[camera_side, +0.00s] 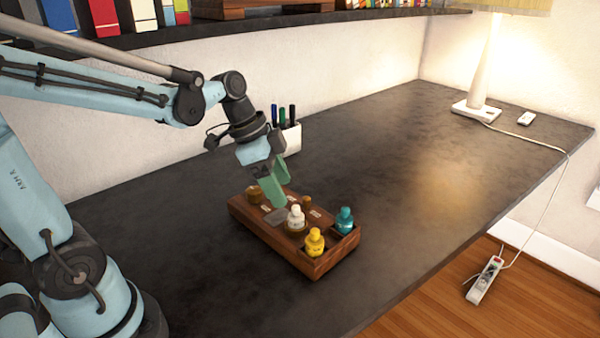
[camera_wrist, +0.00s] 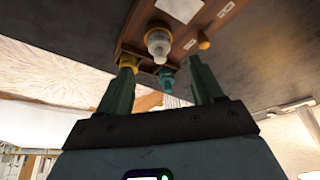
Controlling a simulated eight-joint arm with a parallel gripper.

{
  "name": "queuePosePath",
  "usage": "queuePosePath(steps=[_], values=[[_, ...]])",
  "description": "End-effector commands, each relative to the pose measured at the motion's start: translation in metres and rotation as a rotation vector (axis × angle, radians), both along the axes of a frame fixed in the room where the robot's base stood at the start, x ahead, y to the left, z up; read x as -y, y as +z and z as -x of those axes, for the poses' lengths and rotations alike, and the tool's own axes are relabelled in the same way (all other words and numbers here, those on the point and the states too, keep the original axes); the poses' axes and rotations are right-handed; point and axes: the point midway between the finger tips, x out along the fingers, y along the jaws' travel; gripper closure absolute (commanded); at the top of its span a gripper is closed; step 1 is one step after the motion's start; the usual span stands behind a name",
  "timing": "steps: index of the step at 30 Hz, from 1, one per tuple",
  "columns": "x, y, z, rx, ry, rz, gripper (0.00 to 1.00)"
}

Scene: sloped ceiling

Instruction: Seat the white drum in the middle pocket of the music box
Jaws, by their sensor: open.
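The music box (camera_side: 278,238) is a brown wooden block with pockets, lying on the dark desk. The white drum (camera_side: 296,217) stands upright at its middle pocket; how deep it sits is hard to tell. In the wrist view the white drum (camera_wrist: 159,42) is beyond the fingertips, with nothing touching it. A yellow drum (camera_side: 315,241) and a teal drum (camera_side: 344,220) stand in the end compartments. My gripper (camera_side: 276,192) has green fingers, open and empty, above the box and to the left of the white drum. It also shows in the wrist view (camera_wrist: 160,76).
A small wooden peg (camera_side: 307,203) and a brown round piece (camera_side: 254,194) rise from the box. A white pen cup (camera_side: 292,138) stands behind, near the wall. A lamp (camera_side: 482,70) stands far right. The desk to the right of the box is clear.

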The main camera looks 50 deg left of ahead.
Motion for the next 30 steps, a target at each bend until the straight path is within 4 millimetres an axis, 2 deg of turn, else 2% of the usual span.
queuePosePath(steps=[3, 11, 21, 30], values=[[0.003, -0.01, -0.003, 0.0, 0.001, 0.0, 0.33], [0.008, -0.021, -0.008, 0.001, -0.001, -0.001, 0.33], [0.023, -0.054, -0.022, 0.001, 0.001, 0.0, 0.33], [0.025, -0.06, -0.023, 0.0, 0.001, 0.0, 0.33]])
